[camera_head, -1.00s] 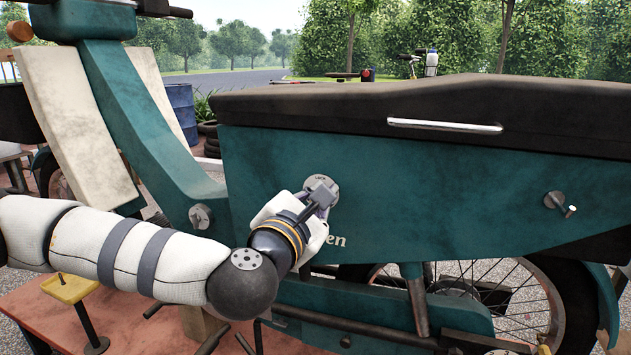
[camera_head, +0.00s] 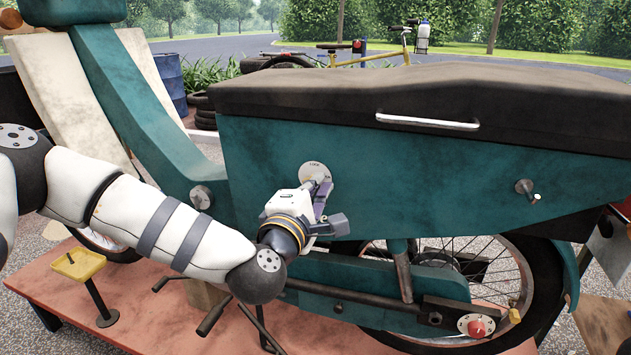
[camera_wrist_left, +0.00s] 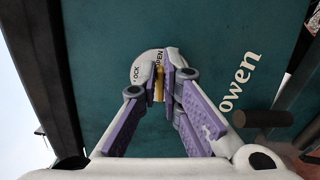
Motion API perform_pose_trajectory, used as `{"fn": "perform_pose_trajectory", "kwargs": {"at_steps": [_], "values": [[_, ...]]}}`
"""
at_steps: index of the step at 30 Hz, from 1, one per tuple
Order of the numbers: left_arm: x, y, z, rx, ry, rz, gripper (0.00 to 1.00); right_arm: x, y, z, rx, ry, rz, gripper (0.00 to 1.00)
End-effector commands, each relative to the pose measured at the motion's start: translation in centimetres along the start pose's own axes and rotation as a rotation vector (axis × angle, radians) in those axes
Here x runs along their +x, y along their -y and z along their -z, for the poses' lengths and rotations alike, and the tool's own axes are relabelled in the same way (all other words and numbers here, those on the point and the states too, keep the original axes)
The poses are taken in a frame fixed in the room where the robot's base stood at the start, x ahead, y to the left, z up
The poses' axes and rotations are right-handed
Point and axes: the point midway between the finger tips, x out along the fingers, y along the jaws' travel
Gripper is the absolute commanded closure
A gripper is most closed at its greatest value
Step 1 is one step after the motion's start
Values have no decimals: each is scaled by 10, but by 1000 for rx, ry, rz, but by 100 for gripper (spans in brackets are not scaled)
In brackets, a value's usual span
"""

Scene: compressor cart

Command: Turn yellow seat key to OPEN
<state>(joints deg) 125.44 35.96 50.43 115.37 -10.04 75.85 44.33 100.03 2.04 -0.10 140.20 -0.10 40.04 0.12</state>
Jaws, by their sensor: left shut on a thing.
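The yellow seat key (camera_wrist_left: 159,88) shows as a narrow strip between the purple fingers of my left gripper (camera_wrist_left: 162,86) in the left wrist view. That gripper is shut on it. Behind the key is a round pale plate (camera_wrist_left: 146,70) lettered LOCK and OPEN; the key's visible strip lies just below the OPEN lettering. In the head view, my left gripper (camera_head: 320,190) is at the same plate (camera_head: 315,170) on the teal side panel (camera_head: 420,190). There the fingers hide the key. My right gripper is in neither view.
A dark seat (camera_head: 460,95) with a metal handle (camera_head: 428,123) tops the panel. A peg (camera_head: 528,190) sticks out at right. Below are a spoked wheel (camera_head: 495,275) and a red knob (camera_head: 478,328). A small yellow stand (camera_head: 78,265) is at lower left.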

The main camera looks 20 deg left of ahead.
Motion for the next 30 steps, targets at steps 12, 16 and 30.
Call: {"fn": "perform_pose_trajectory", "kwargs": {"at_steps": [12, 16, 30], "values": [[0, 0, 1, 30, -4, -2, 100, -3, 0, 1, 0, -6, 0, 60], [0, 0, 1, 30, -4, -2, 100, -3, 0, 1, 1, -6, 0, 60], [-4, 0, 0, 28, -1, -1, 73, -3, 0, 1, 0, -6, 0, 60]]}}
